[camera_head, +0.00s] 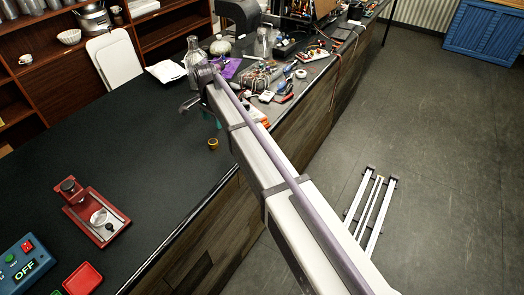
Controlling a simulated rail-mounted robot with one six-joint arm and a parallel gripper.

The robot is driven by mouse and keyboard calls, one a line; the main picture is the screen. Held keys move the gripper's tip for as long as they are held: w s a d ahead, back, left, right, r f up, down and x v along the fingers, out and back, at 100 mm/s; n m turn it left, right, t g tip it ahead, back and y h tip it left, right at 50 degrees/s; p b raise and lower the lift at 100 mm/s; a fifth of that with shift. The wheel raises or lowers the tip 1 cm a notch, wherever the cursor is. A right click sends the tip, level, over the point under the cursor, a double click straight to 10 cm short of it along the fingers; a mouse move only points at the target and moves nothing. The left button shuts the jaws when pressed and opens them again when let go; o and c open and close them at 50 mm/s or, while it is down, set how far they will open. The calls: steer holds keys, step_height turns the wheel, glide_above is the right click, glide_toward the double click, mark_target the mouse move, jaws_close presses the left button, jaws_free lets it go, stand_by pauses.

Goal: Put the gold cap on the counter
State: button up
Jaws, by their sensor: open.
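The gold cap (213,143) is a small, round, yellow-gold piece. It appears to lie on the dark counter (150,150), close to its right front edge, with nothing gripping it. My gripper (189,104) shows at the far end of my arm, above and to the left of the cap in the picture. It is open and apart from the cap. The arm hides part of the gripper, and its fingers are small in this view.
A glass bottle (193,58), tools and cables crowd the far counter. The middle of the counter is clear.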

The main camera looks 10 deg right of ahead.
steer(key=s+d+f+n+b, duration=0.1)
steer(key=s+d+n, duration=0.2)
steer(key=s+d, duration=0.4)
steer(key=s+d+n, duration=0.3)
steer(key=s+d, duration=0.4)
steer(key=s, duration=0.7)
steer(key=s+d+f+n+b, duration=0.1)
steer(key=s+d+n, duration=0.3)
steer(key=s+d, duration=0.3)
steer(key=s, duration=0.4)
steer(key=shift+f+b, duration=0.3)
steer(key=shift+b, duration=0.05)
